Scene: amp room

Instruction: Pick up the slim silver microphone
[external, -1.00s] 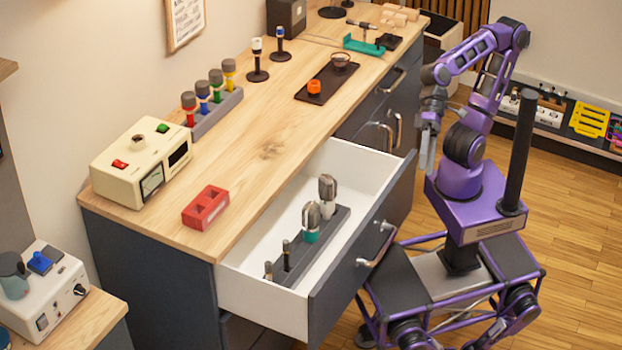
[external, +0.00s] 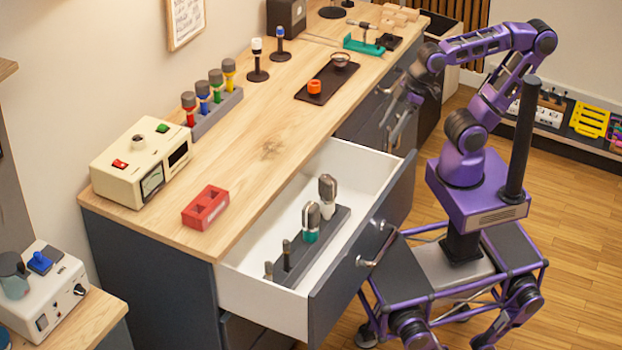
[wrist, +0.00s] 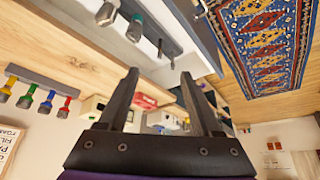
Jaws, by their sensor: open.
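The open white drawer (external: 345,158) holds a dark rack (external: 335,222) with several microphones. Two slim ones stand at its near end: a dark one (external: 286,255) and a short greyish one (external: 268,270). I cannot tell for sure which is the slim silver microphone. Thicker ones, one white-bodied (external: 328,190) and one teal-bodied (external: 311,222), stand farther along. The slim ones also show small in the wrist view (wrist: 160,47). My gripper (external: 396,108) is open and empty, beside the cabinet front, beyond the drawer and apart from the rack. Its spread fingers show in the wrist view (wrist: 160,75).
The counter (external: 270,150) bears a red block (external: 205,207), a cream meter box (external: 142,160), a rack of coloured microphones (external: 215,110) and a black tray (external: 328,82). The drawer front (external: 362,245) with its handle juts toward my base. A patterned rug (wrist: 265,40) shows in the wrist view.

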